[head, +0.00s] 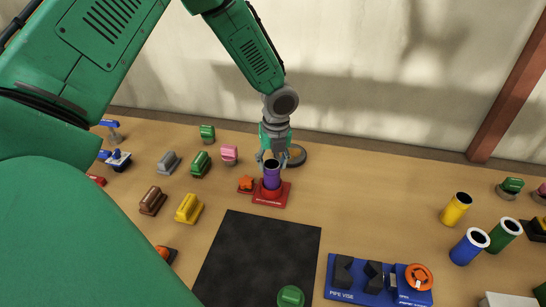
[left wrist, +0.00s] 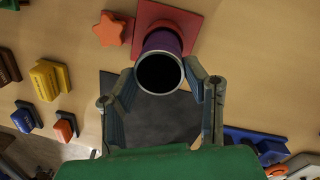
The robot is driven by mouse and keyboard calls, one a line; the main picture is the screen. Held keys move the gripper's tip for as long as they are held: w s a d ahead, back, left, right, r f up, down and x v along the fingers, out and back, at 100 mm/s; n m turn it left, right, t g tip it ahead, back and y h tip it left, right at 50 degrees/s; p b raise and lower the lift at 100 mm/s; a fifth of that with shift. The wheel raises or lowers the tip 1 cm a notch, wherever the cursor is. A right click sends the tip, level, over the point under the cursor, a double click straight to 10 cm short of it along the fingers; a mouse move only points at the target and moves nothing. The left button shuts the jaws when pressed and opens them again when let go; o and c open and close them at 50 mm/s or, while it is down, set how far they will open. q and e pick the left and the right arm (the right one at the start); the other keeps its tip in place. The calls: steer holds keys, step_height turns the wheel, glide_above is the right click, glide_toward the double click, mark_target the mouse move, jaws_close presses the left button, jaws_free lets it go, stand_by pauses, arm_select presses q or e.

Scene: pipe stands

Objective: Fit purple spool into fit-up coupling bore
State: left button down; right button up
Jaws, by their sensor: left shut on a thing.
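The purple spool (head: 272,177) stands upright over the red fit-up coupling (head: 271,195) on its square red base, and its lower end meets the coupling's top. How deep it sits in the bore is hidden. My left gripper (head: 273,161) points down from above, shut on the spool near its top. In the left wrist view, the spool (left wrist: 163,41) shows its dark open end between my two finger pairs (left wrist: 166,86), with the red base (left wrist: 190,20) behind it. My right gripper is not in view.
An orange piece (head: 246,184) sits close left of the coupling. A dark mat (head: 258,258) lies in front, beside a blue pipe vise (head: 352,283). Yellow (head: 456,209), blue (head: 469,246) and green (head: 503,235) spools stand at right. Several coloured blocks are at left.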

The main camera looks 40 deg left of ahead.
arm_select(q)
steer(key=shift+f, duration=0.35)
steer(key=c, duration=0.8)
jaws_free()
steer(key=shift+d+r+p, duration=0.2)
steer(key=shift+r+p, duration=0.8)
steer(key=shift+r, duration=1.5)
